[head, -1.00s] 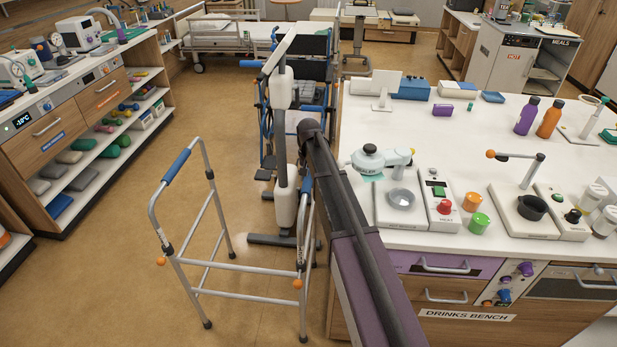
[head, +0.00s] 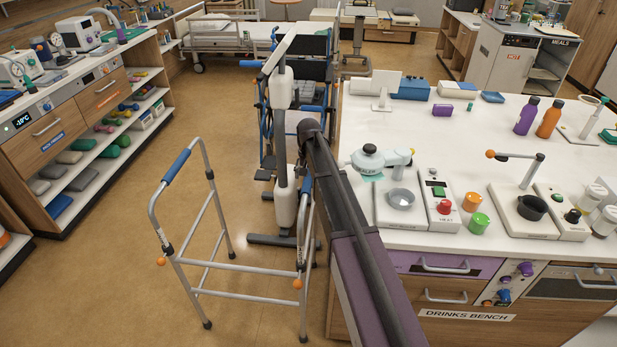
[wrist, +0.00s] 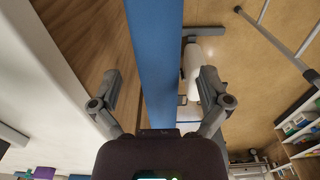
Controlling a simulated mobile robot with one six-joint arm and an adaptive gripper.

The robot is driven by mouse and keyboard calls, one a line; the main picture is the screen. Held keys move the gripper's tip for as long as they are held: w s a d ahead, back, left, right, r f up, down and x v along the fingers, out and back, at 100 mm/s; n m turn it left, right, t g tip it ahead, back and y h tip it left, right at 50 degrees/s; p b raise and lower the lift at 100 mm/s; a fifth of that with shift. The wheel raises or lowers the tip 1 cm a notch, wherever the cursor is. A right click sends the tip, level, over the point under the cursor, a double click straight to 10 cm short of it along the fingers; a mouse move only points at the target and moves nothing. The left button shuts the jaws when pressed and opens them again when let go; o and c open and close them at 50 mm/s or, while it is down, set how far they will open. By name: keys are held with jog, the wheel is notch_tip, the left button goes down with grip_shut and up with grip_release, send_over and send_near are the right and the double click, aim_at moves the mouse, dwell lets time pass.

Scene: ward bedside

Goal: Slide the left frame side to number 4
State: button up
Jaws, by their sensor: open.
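The walking frame (head: 190,262) stands on the floor left of the bench, with grey tubes, blue grips and orange knobs. One side with a blue grip (head: 176,165) is at the picture's left. The other side (head: 303,270) is beside my arm, its upper part partly hidden. Small dark-marked labels show on the legs, too small to read. In the wrist view a long blue bar (wrist: 155,50), probably a grip seen close, runs between the fingers of my gripper (wrist: 162,80). The fingers are open and apart, one each side of it; contact cannot be told. The head view hides my gripper behind my arm.
The white-topped drinks bench (head: 430,130) is close on the right. A grey post with white pads (head: 284,140) and a blue wheelchair (head: 315,85) stand behind the frame. Shelves (head: 100,150) line the left. Floor left of the frame is clear.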

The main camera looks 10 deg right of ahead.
jog(key=shift+r+p, duration=3.45)
jog(key=shift+r, duration=0.05)
jog(key=shift+s, duration=0.1)
jog(key=s+n, duration=0.3)
jog(key=s, duration=2.6)
jog(key=shift+n, duration=0.3)
jog(key=shift+c, duration=0.2)
